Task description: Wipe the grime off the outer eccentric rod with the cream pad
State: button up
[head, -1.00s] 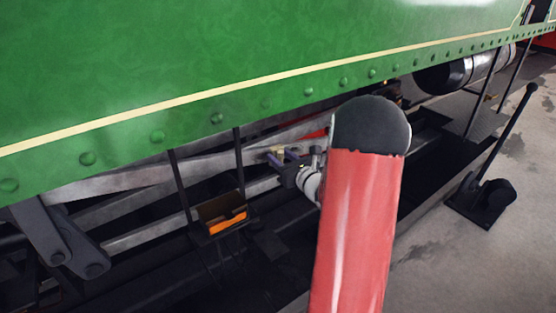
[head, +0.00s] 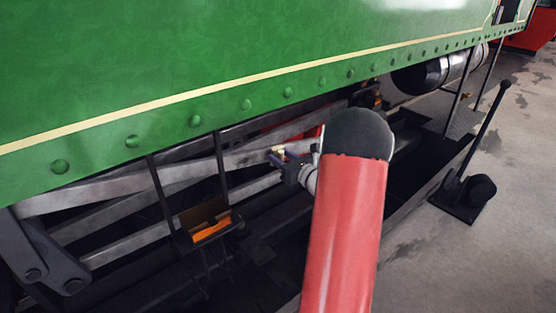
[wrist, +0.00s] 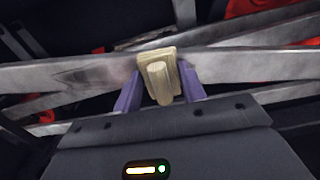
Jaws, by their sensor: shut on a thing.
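The cream pad (wrist: 160,82) is a small block with a rounded grip, held between the two purple fingers of my gripper (wrist: 158,92). In the wrist view the pad lies over a long grey rod, seemingly the outer eccentric rod (wrist: 230,66), and appears to be against it; exact contact is hidden. A darker smudge (wrist: 85,76) shows on the rod left of the pad. My red arm hides the rods further right.
The riveted green panel (head: 250,60) overhangs the rods. Thin dark uprights (head: 222,165) and a bracket box with orange inside (head: 207,222) stand left of my gripper. Other rods cross behind. A black lever stand (head: 466,190) is on the floor at right.

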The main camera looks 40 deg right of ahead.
jog(key=d, duration=0.3)
jog(key=shift+w+d+f+b, duration=0.2)
jog(key=shift+d+f+b, duration=0.15)
jog(key=shift+s, duration=0.1)
jog(key=shift+s+d+b, duration=0.15)
jog(key=shift+s+b, duration=0.05)
jog(key=shift+s, duration=1.3)
jog(key=shift+s+d+b, duration=0.1)
jog(key=shift+s+b, duration=0.05)
jog(key=shift+s, duration=1.3)
jog(key=s, duration=0.3)
jog(key=shift+d, duration=0.1)
jog(key=shift+w, duration=0.1)
jog(key=w+b, duration=0.1)
jog(key=w, duration=0.5)
jog(key=shift+w+a, duration=0.25)
jog(key=shift+w, duration=0.15)
